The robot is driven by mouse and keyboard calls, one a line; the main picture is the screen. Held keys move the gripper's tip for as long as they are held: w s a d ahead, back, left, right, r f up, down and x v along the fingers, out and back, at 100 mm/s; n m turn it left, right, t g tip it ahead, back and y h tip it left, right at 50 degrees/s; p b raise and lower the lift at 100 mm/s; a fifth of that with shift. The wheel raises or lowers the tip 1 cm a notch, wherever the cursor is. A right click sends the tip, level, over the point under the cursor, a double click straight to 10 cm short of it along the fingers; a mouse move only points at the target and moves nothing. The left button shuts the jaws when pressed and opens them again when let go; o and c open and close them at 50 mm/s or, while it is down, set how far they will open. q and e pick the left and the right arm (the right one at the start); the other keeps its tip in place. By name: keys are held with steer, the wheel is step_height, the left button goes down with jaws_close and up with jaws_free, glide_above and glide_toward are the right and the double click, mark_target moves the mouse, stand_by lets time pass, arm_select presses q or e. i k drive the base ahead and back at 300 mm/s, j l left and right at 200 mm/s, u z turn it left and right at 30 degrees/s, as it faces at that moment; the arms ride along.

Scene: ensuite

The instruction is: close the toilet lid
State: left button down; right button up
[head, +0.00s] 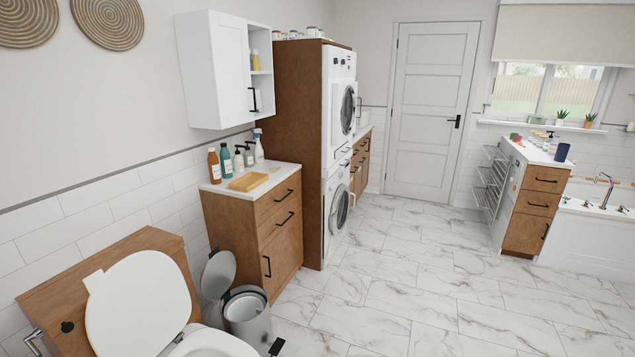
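The white toilet lid (140,308) stands raised at the lower left, leaning back toward the wooden cistern box (98,262). The white toilet bowl (214,344) shows only in part at the bottom edge, in front of the lid. The rest of the toilet is cut off by the frame. Neither of my grippers shows in the head view.
A pedal bin (247,314) with its lid (218,274) up stands right beside the toilet. A wooden cabinet (240,235) with bottles stands behind it, below a white wall cabinet (215,70). The marble-patterned floor (420,285) to the right is clear.

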mark_target(136, 308)
steer(key=u, duration=1.3)
steer(key=i+j, duration=0.15)
steer(key=j, duration=0.25)
steer(key=i+j, duration=0.15)
steer(key=j, duration=0.2)
steer(key=i+j, duration=0.15)
steer(key=j, duration=0.25)
steer(key=i+j, duration=0.2)
steer(key=j, duration=0.2)
steer(key=z, duration=1.9)
